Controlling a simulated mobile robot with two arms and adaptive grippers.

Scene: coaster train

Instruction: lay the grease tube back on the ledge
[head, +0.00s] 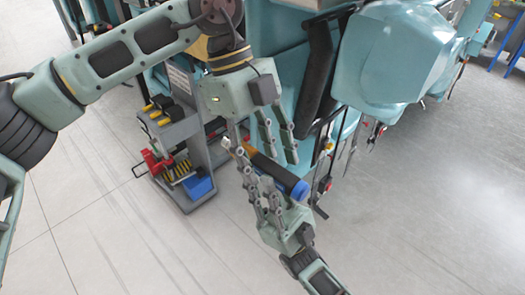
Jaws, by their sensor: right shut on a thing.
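The grease tube (276,174) is dark with an orange band and a blue end, and lies slanted in the air at the middle of the head view. My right gripper (262,185), coming up from the bottom, is shut on it. My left gripper (264,152) comes down from above with its fingers spread, and is empty. Its fingertips are close to the tube; I cannot tell whether they touch it. I cannot make out for sure which surface is the ledge.
A grey tool cart (200,190) stands left of the grippers, with black-and-yellow tools, red items and a blue box (198,187). Teal coaster train seats (395,55) with dark restraints fill the upper right. The floor (430,220) at lower right is clear.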

